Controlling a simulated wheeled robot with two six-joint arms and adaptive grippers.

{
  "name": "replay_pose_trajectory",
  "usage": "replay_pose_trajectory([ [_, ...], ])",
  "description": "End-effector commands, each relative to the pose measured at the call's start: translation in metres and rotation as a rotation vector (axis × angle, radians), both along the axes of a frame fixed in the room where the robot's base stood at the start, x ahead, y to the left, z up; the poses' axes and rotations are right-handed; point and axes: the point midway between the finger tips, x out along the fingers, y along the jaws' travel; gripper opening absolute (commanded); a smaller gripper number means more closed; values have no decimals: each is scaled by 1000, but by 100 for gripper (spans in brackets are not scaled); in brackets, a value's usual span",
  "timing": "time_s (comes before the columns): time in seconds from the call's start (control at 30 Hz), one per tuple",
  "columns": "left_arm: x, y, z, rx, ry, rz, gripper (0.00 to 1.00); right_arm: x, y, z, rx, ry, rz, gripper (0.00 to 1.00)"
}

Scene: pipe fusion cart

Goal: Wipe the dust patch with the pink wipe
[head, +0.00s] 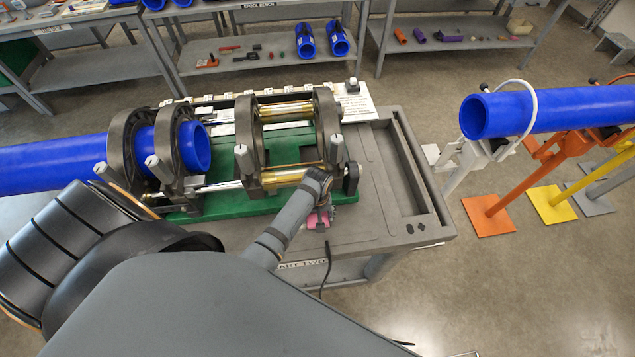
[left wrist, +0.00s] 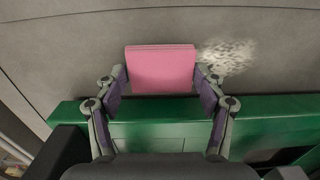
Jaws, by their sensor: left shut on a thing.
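The pink wipe (left wrist: 161,70) is held between the two fingers of my left gripper (left wrist: 163,85) in the left wrist view. The gripper is shut on it. A pale speckled dust patch (left wrist: 228,56) lies on the grey cart top, just right of the wipe and partly behind the right finger. In the head view, the left gripper (head: 320,205) is over the cart's front part beside the green base, and a bit of the pink wipe (head: 317,222) shows below it. The dust patch cannot be made out there. My right gripper is not in view.
The fusion machine with its green base (head: 180,218) and clamp rings stands on the grey cart (head: 410,200), close to the gripper. A blue pipe (head: 60,168) enters from the left. Another blue pipe (head: 560,108) rests on stands at the right. The cart's right end is clear.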

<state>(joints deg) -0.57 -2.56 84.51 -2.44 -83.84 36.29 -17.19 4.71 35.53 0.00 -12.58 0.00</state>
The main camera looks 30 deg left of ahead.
Motion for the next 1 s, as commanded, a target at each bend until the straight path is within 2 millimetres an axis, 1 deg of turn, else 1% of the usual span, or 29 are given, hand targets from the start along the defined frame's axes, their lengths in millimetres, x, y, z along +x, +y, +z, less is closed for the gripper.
replay_pose_trajectory([
  [0.3,0,0,-7,1,1,0,53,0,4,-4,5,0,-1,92],
  [0.47,-2,2,-6,2,1,0,53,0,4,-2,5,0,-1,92],
  [0.67,-12,16,-3,2,2,0,53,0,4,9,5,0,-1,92],
  [0.83,-22,30,-5,3,1,0,53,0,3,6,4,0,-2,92],
  [1.0,-24,32,-4,0,0,0,53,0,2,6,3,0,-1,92],
])
